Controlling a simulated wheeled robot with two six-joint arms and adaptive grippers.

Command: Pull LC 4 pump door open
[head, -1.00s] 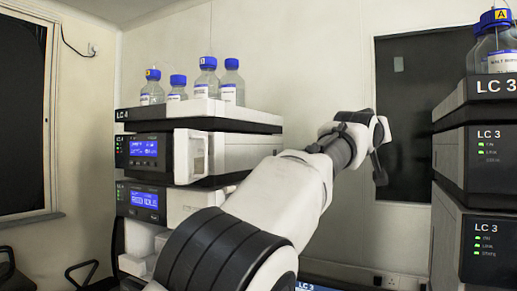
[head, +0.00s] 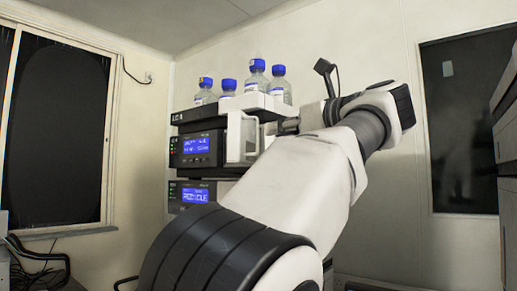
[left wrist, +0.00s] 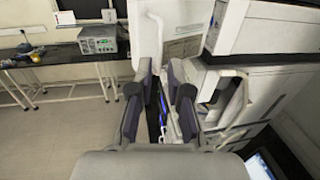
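The LC 4 stack stands left of centre in the head view. Its pump door (head: 240,137) is a white panel beside a module with a lit blue display (head: 196,145). My left gripper (head: 288,126) is at the right of this door, mostly hidden behind my own wrist. In the left wrist view my left gripper's two dark fingers (left wrist: 160,68) are apart. A narrow white upright edge (left wrist: 155,35), likely the door's, shows between and beyond them; I cannot tell whether they touch it. My right gripper is not in view.
Several blue-capped bottles (head: 257,75) stand on the LC 4 stack's top tray. Another instrument stack (head: 507,130) stands at the right edge. A bench with a grey instrument (left wrist: 98,40) shows in the left wrist view. Open floor (left wrist: 60,140) lies left of the gripper.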

